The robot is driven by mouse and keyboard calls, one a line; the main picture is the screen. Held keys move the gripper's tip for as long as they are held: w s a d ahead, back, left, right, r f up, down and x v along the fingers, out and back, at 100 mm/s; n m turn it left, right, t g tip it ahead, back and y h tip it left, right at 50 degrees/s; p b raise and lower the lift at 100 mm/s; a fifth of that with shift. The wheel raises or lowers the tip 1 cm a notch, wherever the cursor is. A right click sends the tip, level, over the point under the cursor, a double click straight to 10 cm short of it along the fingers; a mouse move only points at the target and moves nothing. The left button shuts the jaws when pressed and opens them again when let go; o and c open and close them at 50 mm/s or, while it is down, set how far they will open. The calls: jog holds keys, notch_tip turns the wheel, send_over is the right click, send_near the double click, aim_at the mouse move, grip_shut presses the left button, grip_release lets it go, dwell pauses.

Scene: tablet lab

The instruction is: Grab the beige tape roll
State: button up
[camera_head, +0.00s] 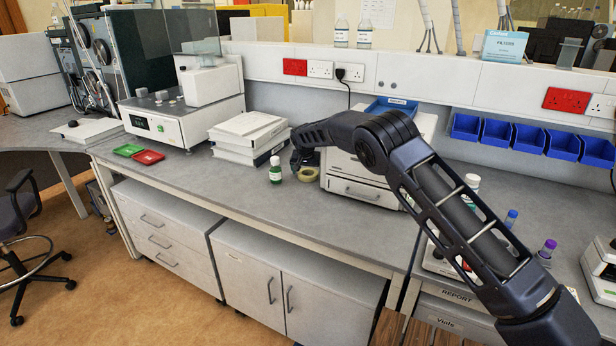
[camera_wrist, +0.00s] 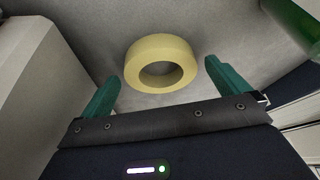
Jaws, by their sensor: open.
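The beige tape roll (camera_head: 309,174) sits on the grey bench, just under the end of my arm in the head view. In the wrist view the tape roll (camera_wrist: 160,62) shows as a pale yellow ring with its hole facing me. My gripper (camera_wrist: 163,82) is open, with one green finger at the left and one at the right. The roll lies ahead of and between the fingers, and neither finger visibly touches it. In the head view the arm hides most of my gripper (camera_head: 304,163).
A green bottle (camera_head: 275,172) stands close left of the roll; part of it shows at the wrist view's upper right (camera_wrist: 296,22). A white machine (camera_head: 362,178) stands close right. White binders (camera_head: 248,134) are stacked to the left. The bench front is clear.

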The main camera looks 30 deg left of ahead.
jog(key=shift+w+f, duration=0.15)
jog(key=shift+f, duration=0.25)
jog(key=c, duration=1)
jog(key=shift+o, duration=0.2)
jog(key=shift+r, duration=0.15)
